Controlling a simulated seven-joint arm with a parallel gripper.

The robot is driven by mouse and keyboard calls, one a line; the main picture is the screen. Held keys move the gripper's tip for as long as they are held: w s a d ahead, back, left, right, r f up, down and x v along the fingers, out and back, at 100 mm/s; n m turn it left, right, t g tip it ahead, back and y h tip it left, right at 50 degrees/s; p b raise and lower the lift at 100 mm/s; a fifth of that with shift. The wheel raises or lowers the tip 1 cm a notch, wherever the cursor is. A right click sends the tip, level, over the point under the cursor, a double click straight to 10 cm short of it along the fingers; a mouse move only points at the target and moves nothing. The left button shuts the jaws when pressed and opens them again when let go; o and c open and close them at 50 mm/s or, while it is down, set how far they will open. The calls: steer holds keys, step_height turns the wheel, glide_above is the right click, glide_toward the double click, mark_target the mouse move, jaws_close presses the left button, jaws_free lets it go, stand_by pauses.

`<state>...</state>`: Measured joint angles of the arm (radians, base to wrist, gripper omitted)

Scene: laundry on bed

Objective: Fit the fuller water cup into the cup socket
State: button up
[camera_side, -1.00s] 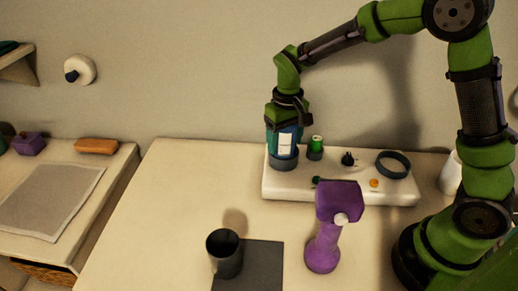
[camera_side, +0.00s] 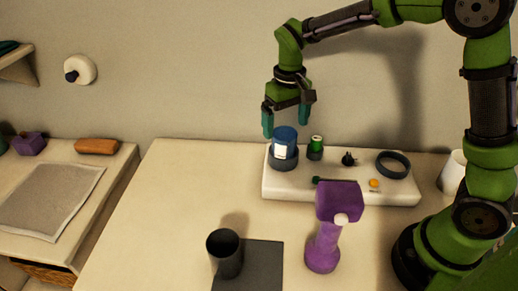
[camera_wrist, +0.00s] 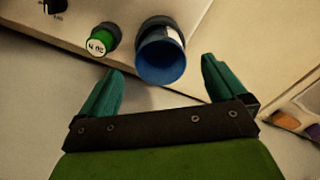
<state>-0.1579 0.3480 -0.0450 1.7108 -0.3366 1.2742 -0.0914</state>
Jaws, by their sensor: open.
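A blue cup (camera_side: 284,136) with a white label stands upright in a dark round socket (camera_side: 283,160) at the left end of a white board (camera_side: 340,193). In the wrist view the blue cup (camera_wrist: 163,62) shows its open mouth; its fill level cannot be told. My gripper (camera_side: 287,122) is open and empty just above the cup, with its fingers to either side. It also shows in the wrist view (camera_wrist: 162,76), with the cup apart from both fingers. A dark cup (camera_side: 224,254) stands by a dark mat at the front.
The board also bears a green-capped cylinder (camera_side: 316,147), a black knob (camera_side: 348,159), an orange button (camera_side: 374,184) and an empty dark ring (camera_side: 393,165). A purple tool (camera_side: 324,235) stands in front. A white vessel (camera_side: 452,173) is partly hidden at right. The table's left is clear.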

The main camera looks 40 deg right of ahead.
step_height(320, 180, up, 11)
steer(key=shift+f, duration=0.15)
stand_by(0.4)
steer(key=s+d+m+t+y, duration=0.1)
steer(key=s+t, duration=0.6)
steer(key=s, duration=1.1)
steer(key=shift+d+f+m+y, duration=0.4)
steer(key=shift+f+m+y, duration=0.1)
steer(key=shift+m, duration=0.1)
